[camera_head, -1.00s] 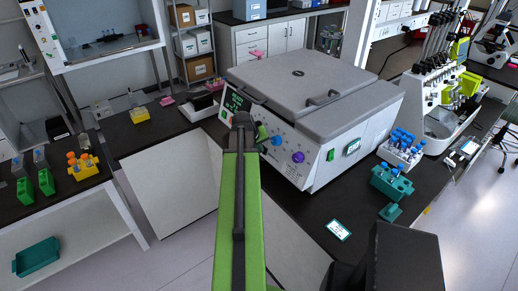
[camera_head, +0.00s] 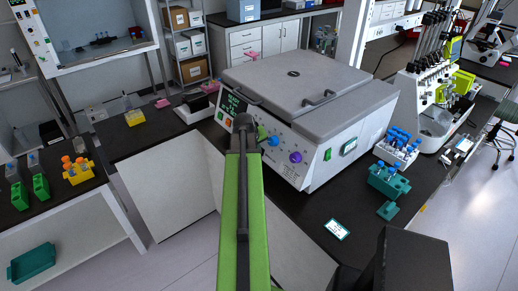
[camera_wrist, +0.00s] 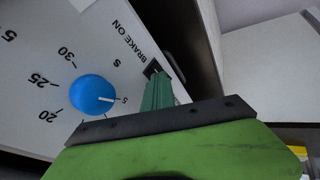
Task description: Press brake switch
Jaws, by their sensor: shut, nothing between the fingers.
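The cell processor (camera_head: 310,85) is a white-and-grey box with a closed lid. Its front panel holds a blue knob (camera_head: 273,141) and a purple knob (camera_head: 295,157). In the wrist view, the blue knob (camera_wrist: 92,95) sits on a numbered dial left of my gripper (camera_wrist: 153,72). The "BRAKE ON" label (camera_wrist: 128,42) is printed just beyond my fingertips. My gripper is shut and empty, close to the panel beside this label. A small dark piece at the tips may be the brake switch or a fingertip; I cannot tell. Contact is unclear. My arm hides part of the panel in the head view.
A blue-capped tube rack (camera_head: 397,148) and a teal rack (camera_head: 388,181) stand on the dark bench at right. A small card (camera_head: 337,229) lies in front. A yellow rack (camera_head: 79,171) is on the left bench. Open floor lies between the benches.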

